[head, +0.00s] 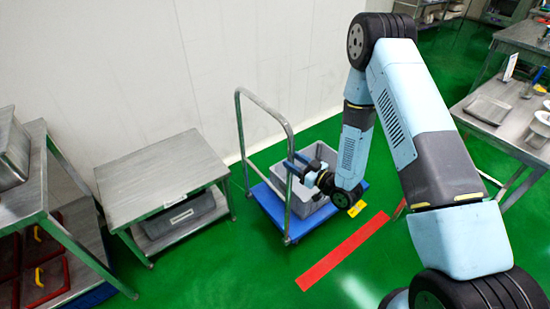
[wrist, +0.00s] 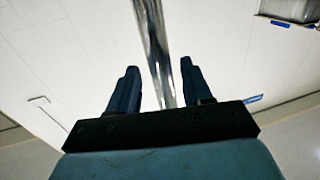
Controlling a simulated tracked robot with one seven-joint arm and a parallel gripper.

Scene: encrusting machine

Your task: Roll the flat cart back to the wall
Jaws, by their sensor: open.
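The flat cart (head: 305,226) has a blue deck on small wheels and an upright metal push handle (head: 240,127) on its left side. It stands on the green floor a little in front of the white wall (head: 130,70), with a grey crate (head: 305,207) on its deck. My gripper (head: 297,163) is at the near post of the handle. In the wrist view, the two dark fingers of my gripper (wrist: 157,88) are open, with the shiny handle post (wrist: 153,40) between them. A gap shows beside the post, so contact is not clear.
A low metal table (head: 160,170) stands just left of the cart, with a grey bin (head: 180,215) on its lower shelf. A red floor stripe (head: 343,253) lies to the cart's right. Metal tables (head: 510,110) stand at the far right. The floor in front is clear.

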